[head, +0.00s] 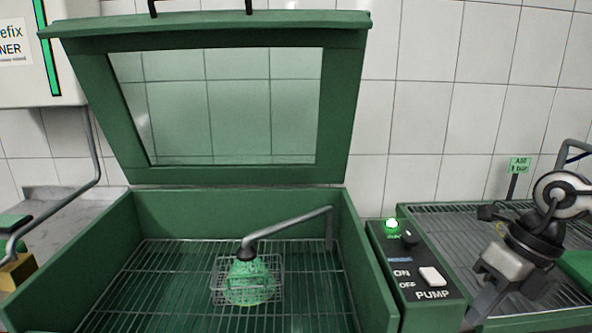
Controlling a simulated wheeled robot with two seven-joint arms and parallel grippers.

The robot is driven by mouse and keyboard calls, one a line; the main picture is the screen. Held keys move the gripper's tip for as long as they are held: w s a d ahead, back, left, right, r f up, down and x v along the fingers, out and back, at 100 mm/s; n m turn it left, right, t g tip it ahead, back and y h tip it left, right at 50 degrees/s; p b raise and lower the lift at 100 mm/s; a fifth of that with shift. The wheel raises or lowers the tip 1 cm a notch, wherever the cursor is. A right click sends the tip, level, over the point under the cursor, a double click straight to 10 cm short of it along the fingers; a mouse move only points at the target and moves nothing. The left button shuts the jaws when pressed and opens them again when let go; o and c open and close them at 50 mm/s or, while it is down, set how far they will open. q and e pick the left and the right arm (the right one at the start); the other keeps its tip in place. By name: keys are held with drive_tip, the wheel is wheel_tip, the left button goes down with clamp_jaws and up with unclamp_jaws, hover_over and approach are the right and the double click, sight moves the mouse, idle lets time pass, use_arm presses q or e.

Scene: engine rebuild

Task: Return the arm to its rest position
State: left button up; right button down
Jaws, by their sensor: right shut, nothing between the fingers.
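My right arm comes in from the right edge, and my right gripper (482,305) points down and to the left. It is shut and empty, in front of the right-hand rack and beside the pump box (447,312). My left gripper is not in view. The green wash tank (165,212) stands open, its windowed lid (342,110) raised. A wire basket (216,287) sits on the tank's grate under a bent spout (290,225). Green-tinted spray shows below the spout, and what lies in the basket is hard to make out.
A lit green lamp (391,224) and a white ON/OFF rocker switch (432,276) are on the pump box. A wire drying rack (450,222) with a small green sign (520,165) lies behind my right gripper. A grey pipe (75,200) runs along the left.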

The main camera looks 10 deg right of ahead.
drive_tip(key=s+a+f+m+t+y, duration=0.1)
drive_tip(key=a+f+m+t, duration=0.1)
drive_tip(key=f+m+t, duration=0.85)
drive_tip(key=s+a+f+m+t+y, duration=0.15)
drive_tip(key=a+f+m+t, duration=0.35)
drive_tip(key=m, duration=1)
drive_tip(key=s+a+f+m+g+h, duration=0.3)
drive_tip(key=s+a+f+m+g, duration=0.2)
drive_tip(key=a+f+m, duration=0.5)
drive_tip(key=shift+s+a+f+m, duration=0.15)
drive_tip(key=shift+s+a+m, duration=0.25)
drive_tip(key=shift+s, duration=0.5)
